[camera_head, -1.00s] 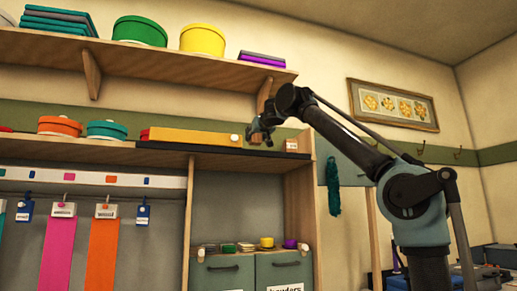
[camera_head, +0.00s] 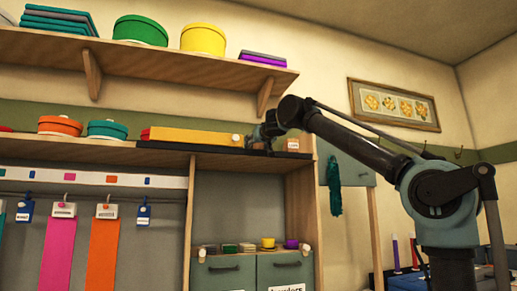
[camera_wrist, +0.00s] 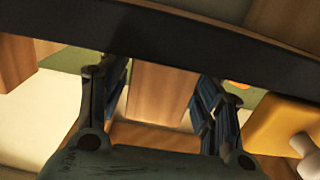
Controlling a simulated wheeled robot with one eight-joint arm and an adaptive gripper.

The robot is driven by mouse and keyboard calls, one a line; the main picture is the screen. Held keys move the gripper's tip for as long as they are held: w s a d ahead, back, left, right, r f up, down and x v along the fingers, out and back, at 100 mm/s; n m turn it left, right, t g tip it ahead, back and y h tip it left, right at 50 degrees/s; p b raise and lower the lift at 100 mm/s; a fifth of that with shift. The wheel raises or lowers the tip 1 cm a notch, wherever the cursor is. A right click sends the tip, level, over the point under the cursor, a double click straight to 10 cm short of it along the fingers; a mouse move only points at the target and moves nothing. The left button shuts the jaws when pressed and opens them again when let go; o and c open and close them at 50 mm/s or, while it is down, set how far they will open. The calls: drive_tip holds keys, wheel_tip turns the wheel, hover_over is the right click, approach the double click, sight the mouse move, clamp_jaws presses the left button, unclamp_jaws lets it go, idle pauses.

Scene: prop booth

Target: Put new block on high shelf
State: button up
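My gripper (camera_head: 262,138) is at the front of the middle shelf, near its right end. In the wrist view its two fingers (camera_wrist: 160,90) stand apart on either side of a plain wooden block (camera_wrist: 162,90). A narrow gap shows beside the left finger; contact on the right cannot be told. My gripper mostly hides this block in the head view. A small wooden block with a white label (camera_head: 293,144) stands just right of my gripper on the same shelf. The high shelf (camera_head: 150,65) is above, on wooden brackets.
A yellow box (camera_head: 188,136) with a white knob lies close left of my gripper. Green (camera_head: 140,30) and yellow (camera_head: 203,39) round boxes and purple-grey books (camera_head: 262,59) stand on the high shelf. A bracket (camera_head: 267,92) hangs just above my gripper.

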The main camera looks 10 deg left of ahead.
idle(0.3)
drive_tip(key=shift+s+r, duration=0.1)
drive_tip(key=v, duration=1.1)
drive_tip(key=shift+s+d, duration=0.25)
drive_tip(key=shift+s, duration=0.1)
